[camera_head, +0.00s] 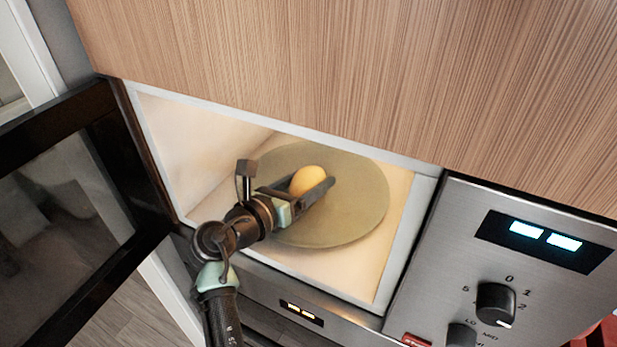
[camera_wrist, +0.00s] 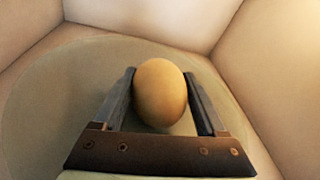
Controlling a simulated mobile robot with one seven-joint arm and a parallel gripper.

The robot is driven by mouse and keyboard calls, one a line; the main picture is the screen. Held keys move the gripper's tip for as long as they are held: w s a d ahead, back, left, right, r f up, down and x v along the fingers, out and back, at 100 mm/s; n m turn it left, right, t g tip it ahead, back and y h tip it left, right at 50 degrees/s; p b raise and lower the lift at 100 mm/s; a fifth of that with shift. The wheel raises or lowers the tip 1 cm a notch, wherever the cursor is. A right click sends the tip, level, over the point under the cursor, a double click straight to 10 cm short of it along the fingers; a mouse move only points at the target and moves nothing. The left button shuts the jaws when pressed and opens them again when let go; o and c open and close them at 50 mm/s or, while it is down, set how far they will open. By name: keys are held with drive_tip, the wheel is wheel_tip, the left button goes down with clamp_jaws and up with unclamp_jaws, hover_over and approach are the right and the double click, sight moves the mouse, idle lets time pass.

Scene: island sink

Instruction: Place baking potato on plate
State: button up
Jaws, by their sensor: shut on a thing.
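The baking potato (camera_head: 308,180) is a smooth yellow-orange oval. My gripper (camera_head: 312,190) reaches into the open microwave and is shut on it. In the wrist view the potato (camera_wrist: 160,93) sits between the two dark fingers of my gripper (camera_wrist: 162,100), one on each side. The plate (camera_head: 355,210) is a flat, round, grey-green disc on the microwave floor, under the potato and gripper. It also shows in the wrist view (camera_wrist: 50,100). I cannot tell whether the potato touches the plate.
The microwave door (camera_head: 80,200) stands open at the left. The cavity's pale walls (camera_head: 195,140) close in around my gripper. A control panel (camera_head: 530,270) with knobs is at the right. A wood-grain cabinet front (camera_head: 350,70) is above the opening.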

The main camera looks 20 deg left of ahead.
drive_tip(key=shift+f, duration=0.1)
drive_tip(key=o, duration=1.5)
drive_tip(key=shift+s, duration=0.1)
drive_tip(key=b+v, duration=0.2)
drive_tip(key=v, duration=0.8)
drive_tip(key=shift+s+a+b, duration=0.1)
drive_tip(key=shift+s+b, duration=0.05)
drive_tip(key=shift+b, duration=0.15)
drive_tip(key=shift+s+a+r, duration=0.2)
drive_tip(key=shift+s+r, duration=0.15)
drive_tip(key=shift+s, duration=0.35)
